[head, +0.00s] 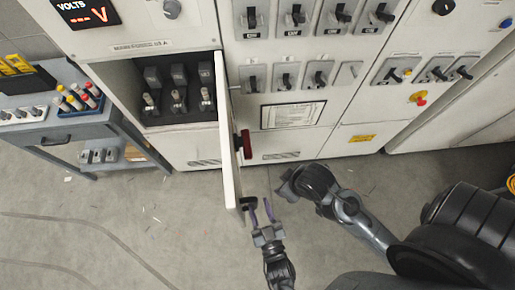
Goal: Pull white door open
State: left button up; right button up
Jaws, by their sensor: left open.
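The white door (229,150) stands swung out from the cabinet, seen nearly edge-on, at about a right angle to the front. The open compartment (150,115) to its left shows several dark switches inside. A black handle (248,203) sits on the door's right side near its free edge. My left gripper (262,209) is open, just right of the handle; its left fingertip is close to the handle, and I cannot tell whether they touch.
A red-and-black part (246,143) juts out right of the door. The grey cabinet (305,140) has several breaker levers. A blue-grey cart (60,132) with tools stands at the left. The grey floor (140,225) left of the door is clear apart from small scraps and cables.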

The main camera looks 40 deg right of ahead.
pick_arm(q)
jog(key=v, duration=0.8)
jog(key=shift+s+a+b, duration=0.2)
jog(key=shift+s+b, duration=0.1)
jog(key=shift+b, duration=0.05)
